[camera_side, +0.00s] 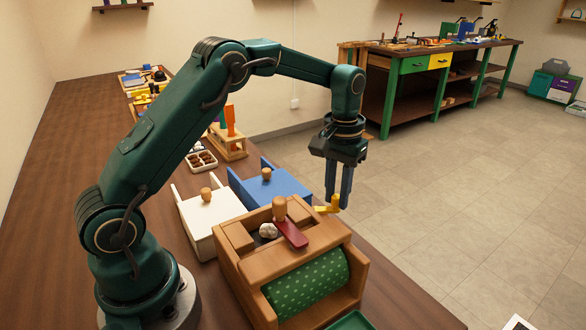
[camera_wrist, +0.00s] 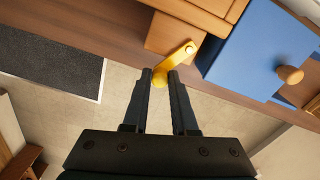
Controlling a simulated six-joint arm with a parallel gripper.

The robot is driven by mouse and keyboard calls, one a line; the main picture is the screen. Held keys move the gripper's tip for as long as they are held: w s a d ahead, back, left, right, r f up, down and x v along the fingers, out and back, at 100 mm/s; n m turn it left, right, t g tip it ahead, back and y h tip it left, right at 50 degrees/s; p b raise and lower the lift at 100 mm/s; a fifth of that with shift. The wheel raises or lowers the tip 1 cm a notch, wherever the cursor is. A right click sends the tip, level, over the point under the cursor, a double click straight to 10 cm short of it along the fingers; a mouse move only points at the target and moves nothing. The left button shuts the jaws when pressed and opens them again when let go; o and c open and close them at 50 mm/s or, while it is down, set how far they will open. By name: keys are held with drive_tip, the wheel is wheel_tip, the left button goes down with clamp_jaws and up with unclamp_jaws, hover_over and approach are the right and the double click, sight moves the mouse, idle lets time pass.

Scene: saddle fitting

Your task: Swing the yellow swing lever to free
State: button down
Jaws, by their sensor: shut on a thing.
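The yellow swing lever (camera_side: 330,206) sticks out from the right side of the wooden box (camera_side: 288,262), near its back corner. In the wrist view the lever (camera_wrist: 178,62) runs from a round pivot on a wooden block down to a rounded knob. My gripper (camera_side: 338,202) points down over the lever's outer end. In the wrist view my gripper's fingertips (camera_wrist: 160,78) stand on either side of the knob, shut on it. The fingers hide part of the knob.
A dark red lever with a wooden knob (camera_side: 290,232) lies on top of the box. A blue box (camera_side: 268,187) and a white box (camera_side: 208,220) stand behind it on the table. Green dotted cloth (camera_side: 306,284) shows at the box's front. Beyond the table edge is open floor.

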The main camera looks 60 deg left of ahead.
sight(337, 196)
drive_tip(key=c, duration=1)
unclamp_jaws()
drive_tip(key=shift+r, duration=2.65)
